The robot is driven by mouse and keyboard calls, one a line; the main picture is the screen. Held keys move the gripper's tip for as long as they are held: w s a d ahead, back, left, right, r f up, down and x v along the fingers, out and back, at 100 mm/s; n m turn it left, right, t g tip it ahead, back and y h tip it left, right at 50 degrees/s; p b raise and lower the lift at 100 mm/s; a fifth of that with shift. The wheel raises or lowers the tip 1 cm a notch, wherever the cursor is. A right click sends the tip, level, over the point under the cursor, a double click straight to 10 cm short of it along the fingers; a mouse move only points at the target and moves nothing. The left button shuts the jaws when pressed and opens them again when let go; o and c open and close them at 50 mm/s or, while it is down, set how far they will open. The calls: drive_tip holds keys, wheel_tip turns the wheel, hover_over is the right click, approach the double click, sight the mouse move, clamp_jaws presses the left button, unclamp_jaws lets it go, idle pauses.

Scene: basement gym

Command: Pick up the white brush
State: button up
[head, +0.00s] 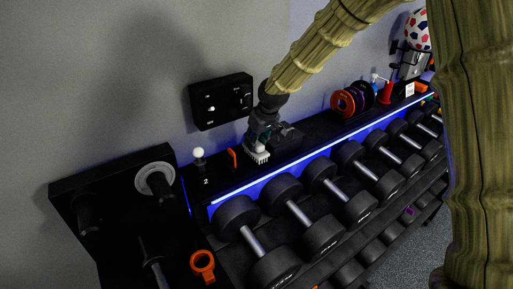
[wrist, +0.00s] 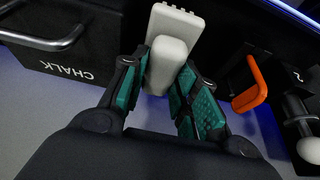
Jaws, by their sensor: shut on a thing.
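The white brush (wrist: 175,30) is between the two teal-padded fingers of my gripper (wrist: 163,88) in the wrist view. The pads press on both sides of its pale handle, and its wider head points away from my wrist. In the head view the brush (head: 257,153) shows as a small white patch under my gripper (head: 262,140), at the top shelf of the dumbbell rack. My gripper is shut on the brush. I cannot tell whether the brush still touches the shelf.
A black chalk box (wrist: 75,50) with a metal handle is close beside my gripper. An orange item (wrist: 252,84) and a white ball on a stand (head: 198,153) are on the other side. Dumbbells (head: 287,206) fill the rack below. A wall panel (head: 221,101) is behind.

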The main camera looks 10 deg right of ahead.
drive_tip(key=shift+s+r+b, duration=0.45)
drive_tip(key=shift+r+b, duration=0.05)
drive_tip(key=shift+r, duration=0.15)
drive_tip(key=s+r+b, duration=0.1)
drive_tip(key=s+b, duration=0.4)
drive_tip(key=s, duration=1)
drive_tip(key=shift+r, duration=0.3)
drive_tip(key=o, duration=0.5)
drive_tip(key=c, duration=0.3)
drive_tip(key=shift+d, duration=0.1)
drive_tip(key=shift+c, duration=0.2)
